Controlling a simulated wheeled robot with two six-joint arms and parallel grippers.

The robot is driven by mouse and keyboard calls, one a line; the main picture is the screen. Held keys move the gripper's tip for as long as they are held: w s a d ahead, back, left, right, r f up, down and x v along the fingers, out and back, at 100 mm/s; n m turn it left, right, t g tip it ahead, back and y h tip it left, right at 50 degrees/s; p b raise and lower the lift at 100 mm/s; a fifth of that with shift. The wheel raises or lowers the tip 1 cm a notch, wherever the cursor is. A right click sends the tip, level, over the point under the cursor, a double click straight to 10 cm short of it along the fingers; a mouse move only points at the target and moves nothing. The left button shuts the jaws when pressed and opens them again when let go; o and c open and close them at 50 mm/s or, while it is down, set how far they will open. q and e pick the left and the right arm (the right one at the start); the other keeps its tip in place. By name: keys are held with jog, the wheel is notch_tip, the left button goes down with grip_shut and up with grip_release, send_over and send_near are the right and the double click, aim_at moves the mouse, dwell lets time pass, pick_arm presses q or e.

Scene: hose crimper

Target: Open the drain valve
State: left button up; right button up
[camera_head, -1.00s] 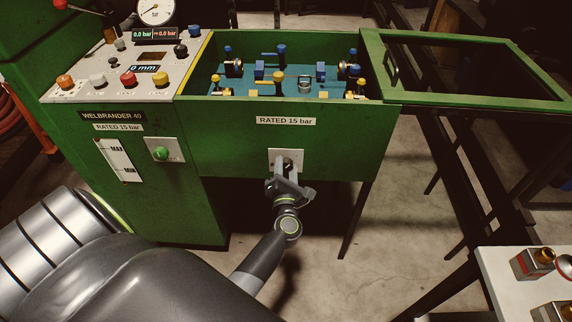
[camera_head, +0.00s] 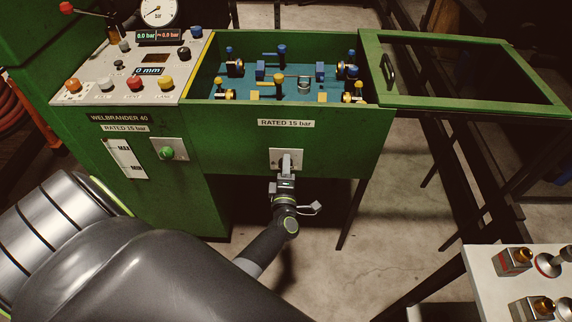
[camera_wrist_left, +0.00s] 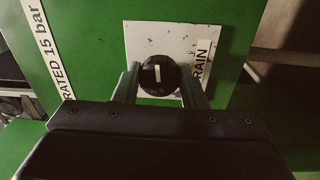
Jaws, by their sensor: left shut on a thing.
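The drain valve is a round black knob (camera_wrist_left: 158,75) with a white line, on a white plate (camera_wrist_left: 150,40) partly lettered "RAIN" in the left wrist view. The plate (camera_head: 274,160) also shows in the head view, low on the green tank's front. My left gripper (camera_head: 286,165) is at the plate, coming from below. In the left wrist view its two fingers (camera_wrist_left: 158,88) are on both sides of the knob, shut on it. The white line runs nearly up and down in that picture. In the head view the gripper hides most of the knob. My right gripper is not in view.
The green tank (camera_head: 250,145) carries a "RATED 15 bar" label, and its lid (camera_head: 470,105) lies open to the right. A green button (camera_head: 167,153) is left of the plate. A white table (camera_head: 485,290) with fittings stands at lower right.

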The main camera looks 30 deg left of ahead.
pick_arm(q)
jog(key=shift+m, duration=0.6)
jog(key=o, duration=1)
